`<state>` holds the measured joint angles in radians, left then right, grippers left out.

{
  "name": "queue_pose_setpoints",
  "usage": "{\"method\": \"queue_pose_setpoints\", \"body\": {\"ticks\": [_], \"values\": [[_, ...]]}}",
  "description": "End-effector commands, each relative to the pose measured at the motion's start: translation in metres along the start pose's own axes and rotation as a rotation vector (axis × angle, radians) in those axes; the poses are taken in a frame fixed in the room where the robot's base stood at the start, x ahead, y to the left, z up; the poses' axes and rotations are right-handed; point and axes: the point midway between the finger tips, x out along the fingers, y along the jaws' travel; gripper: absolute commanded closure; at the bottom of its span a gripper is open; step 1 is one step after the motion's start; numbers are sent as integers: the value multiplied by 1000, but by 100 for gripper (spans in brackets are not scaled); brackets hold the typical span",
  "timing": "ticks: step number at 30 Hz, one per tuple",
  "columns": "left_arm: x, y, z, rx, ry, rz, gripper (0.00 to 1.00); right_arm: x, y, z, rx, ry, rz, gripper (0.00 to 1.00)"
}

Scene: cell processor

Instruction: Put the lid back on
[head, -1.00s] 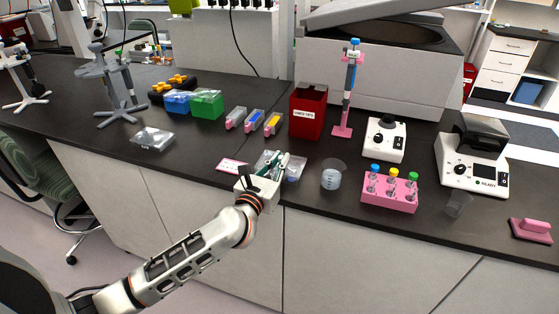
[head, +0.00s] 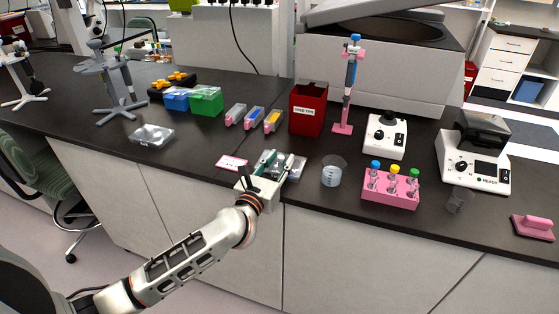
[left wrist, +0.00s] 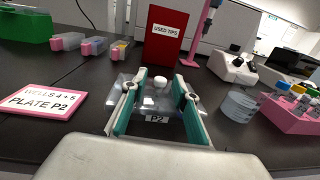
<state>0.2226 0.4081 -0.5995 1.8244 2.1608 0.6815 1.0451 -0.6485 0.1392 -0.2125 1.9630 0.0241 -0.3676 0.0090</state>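A clear plate labelled P2 (left wrist: 157,119) sits at the front edge of the bench. A pale round knob (left wrist: 160,82) stands above it, which looks like a lid's handle; I cannot tell whether the lid is seated. My left gripper (left wrist: 160,93) has its teal-padded fingers apart, one on each side of the knob, with gaps showing. In the head view my left gripper (head: 275,164) covers much of the clear plate (head: 297,168). Another clear lidded-looking box (head: 152,134) lies farther left. My right gripper is not in view.
A pink PLATE P2 card (head: 232,163) lies left of the gripper. A beaker (head: 333,171) and pink tube rack (head: 390,188) stand to the right. A red used-tips bin (head: 308,110) and colored reservoirs (head: 254,119) are behind. Bench between card and left box is clear.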

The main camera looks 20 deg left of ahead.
Motion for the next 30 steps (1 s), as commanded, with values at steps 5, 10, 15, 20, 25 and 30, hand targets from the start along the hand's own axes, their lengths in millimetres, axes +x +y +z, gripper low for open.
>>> {"method": "queue_pose_setpoints", "body": {"ticks": [5, 10, 15, 20, 25, 30], "values": [[0, 0, 0, 1, -1, 0, 71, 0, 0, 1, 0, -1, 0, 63], [-6, 0, 0, 1, 0, -1, 71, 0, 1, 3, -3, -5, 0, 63], [-32, 0, -1, 1, 1, -1, 71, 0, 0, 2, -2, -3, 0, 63], [-66, 0, -1, 0, 2, -1, 71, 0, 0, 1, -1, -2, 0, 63], [-97, 0, -1, 0, 2, -1, 71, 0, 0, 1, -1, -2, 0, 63], [-115, 0, 0, 0, 0, 0, 71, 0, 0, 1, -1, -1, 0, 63]]}}
